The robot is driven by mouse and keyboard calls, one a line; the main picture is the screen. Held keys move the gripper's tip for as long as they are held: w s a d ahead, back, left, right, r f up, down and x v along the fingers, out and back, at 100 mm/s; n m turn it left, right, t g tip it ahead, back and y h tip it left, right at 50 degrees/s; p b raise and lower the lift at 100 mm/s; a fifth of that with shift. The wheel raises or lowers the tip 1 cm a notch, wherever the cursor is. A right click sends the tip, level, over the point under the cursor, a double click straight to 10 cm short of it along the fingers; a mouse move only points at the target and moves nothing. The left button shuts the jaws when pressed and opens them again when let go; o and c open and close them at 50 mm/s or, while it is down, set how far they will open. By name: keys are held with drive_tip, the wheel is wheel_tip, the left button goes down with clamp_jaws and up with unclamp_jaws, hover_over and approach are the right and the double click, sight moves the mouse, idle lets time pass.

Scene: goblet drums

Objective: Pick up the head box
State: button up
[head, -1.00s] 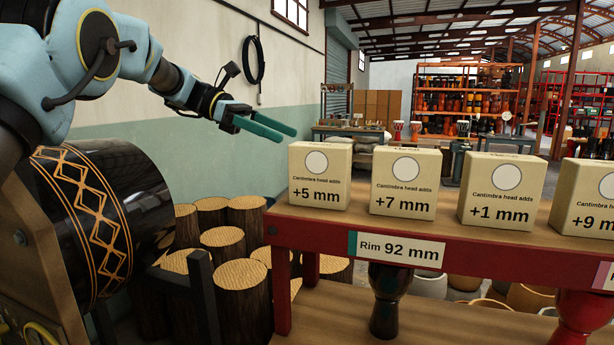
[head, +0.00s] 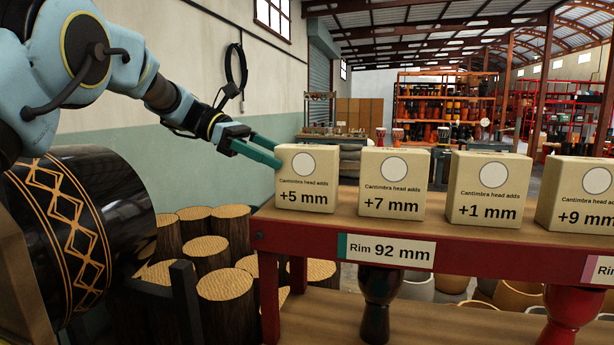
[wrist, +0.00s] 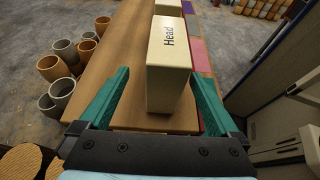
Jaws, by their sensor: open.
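Several cream head boxes stand in a row on a wooden shelf with a red front edge (head: 470,255). They read +5 mm (head: 307,198), +7 mm (head: 392,205), +1 mm (head: 487,212) and +9 mm (head: 578,214). My gripper (head: 278,156) is at the left side of the +5 mm box, its near fingertip just at that box's left edge. In the wrist view, a box marked "Head" (wrist: 168,75) lies between the two open green fingers (wrist: 159,75). The far finger is partly hidden in the head view.
A label, Rim 92 mm (head: 386,250), is on the shelf front. Dark and red goblet drums (head: 566,318) stand below. Log-like stumps (head: 206,250) and a large black drum (head: 90,215) are at left. The neighbouring boxes stand with narrow gaps.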

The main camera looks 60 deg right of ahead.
sight(307, 171)
drive_tip(key=shift+x, duration=0.85)
drive_tip(key=x, duration=0.1)
drive_tip(key=p+x, duration=0.1)
drive_tip(key=x, duration=0.1)
drive_tip(key=p+x, duration=0.1)
drive_tip(key=x, duration=0.1)
drive_tip(key=shift+s+a+r, duration=0.1)
drive_tip(key=shift+a, duration=0.3)
drive_tip(key=shift+s+d, duration=0.1)
drive_tip(key=shift+s, duration=0.1)
drive_tip(key=shift+f, duration=0.2)
drive_tip(key=shift+c, duration=0.2)
clamp_jaws()
